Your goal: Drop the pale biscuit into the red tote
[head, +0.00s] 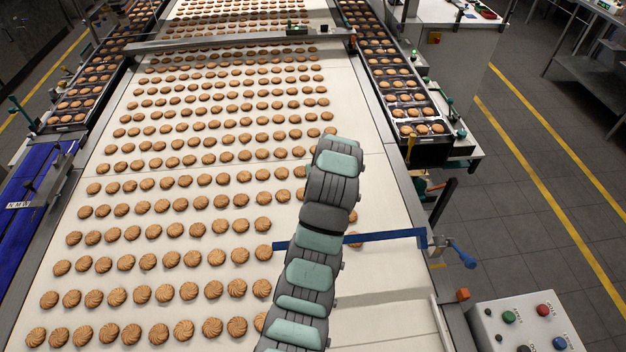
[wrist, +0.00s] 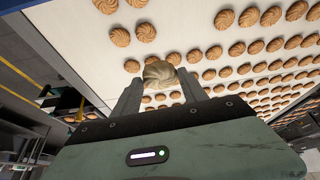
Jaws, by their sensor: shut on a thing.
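In the wrist view my gripper (wrist: 159,84) is shut on a pale biscuit (wrist: 159,72), a dull greyish-tan swirl paler than the browner ones around it. The biscuit sits between the two fingertips, with the white belt and its rows of biscuits behind it. I cannot tell how high above the belt it is held. In the head view my arm crosses the right part of the belt, and the gripper and held biscuit cannot be made out there. I see no red tote in either view.
The white belt (head: 385,205) carries many rows of brown biscuits. A blue bar (head: 393,237) crosses its right edge. Filled biscuit trays line a conveyor (head: 424,139) at right and another at left. A control box (head: 525,325) with buttons stands at lower right. The belt's right strip is mostly bare.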

